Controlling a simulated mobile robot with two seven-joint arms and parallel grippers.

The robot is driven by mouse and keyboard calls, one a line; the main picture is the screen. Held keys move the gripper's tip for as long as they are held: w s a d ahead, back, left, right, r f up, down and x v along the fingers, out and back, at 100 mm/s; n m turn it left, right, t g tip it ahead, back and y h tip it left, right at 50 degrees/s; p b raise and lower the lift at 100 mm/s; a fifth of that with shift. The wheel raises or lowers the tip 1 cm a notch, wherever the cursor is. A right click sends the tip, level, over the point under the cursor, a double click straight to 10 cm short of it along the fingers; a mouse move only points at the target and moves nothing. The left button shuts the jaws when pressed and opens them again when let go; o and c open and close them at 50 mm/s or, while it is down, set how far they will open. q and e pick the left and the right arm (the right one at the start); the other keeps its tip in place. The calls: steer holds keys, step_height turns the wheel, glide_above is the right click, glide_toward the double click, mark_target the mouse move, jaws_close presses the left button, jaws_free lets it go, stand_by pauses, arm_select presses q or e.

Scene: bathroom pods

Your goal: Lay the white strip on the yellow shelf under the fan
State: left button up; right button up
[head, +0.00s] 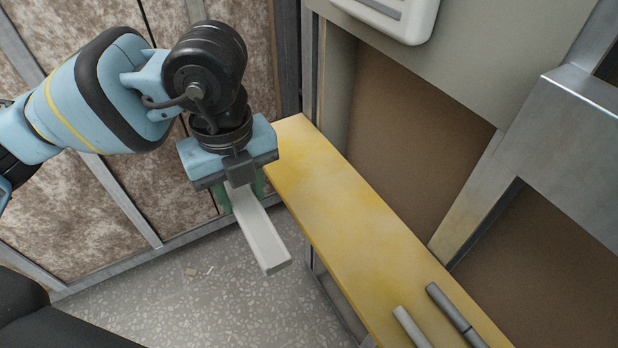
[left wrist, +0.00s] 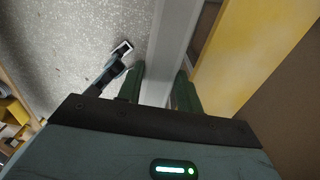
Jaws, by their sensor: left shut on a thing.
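My left gripper (head: 243,186) is shut on the white strip (head: 260,235), a flat, pale bar that juts out toward the lower right. In the left wrist view the strip (left wrist: 171,45) runs between the two green fingers (left wrist: 160,92). The yellow shelf (head: 335,205) is a long board along the wall, just right of the strip; it also shows in the left wrist view (left wrist: 243,50). The strip appears beside the shelf's left edge, over the floor side. The fan (head: 400,12) is a white unit on the wall above, cut by the top edge. My right gripper is not seen.
A pale rod (head: 410,328) and a dark grey rod (head: 455,315) lie at the shelf's near end. The shelf's middle and far part are bare. A metal frame (head: 485,205) stands at the right. Speckled floor (head: 200,285) lies below left.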

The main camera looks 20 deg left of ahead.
arm_select(q)
glide_above(309, 191)
steer(key=shift+f, duration=0.55)
steer(key=shift+a+f, duration=0.1)
steer(key=shift+f, duration=1.7)
steer(key=o, duration=1)
steer(key=shift+f, duration=0.15)
step_height(309, 191, up, 12)
steer(key=shift+r+p, duration=0.2)
steer(key=shift+p, duration=0.1)
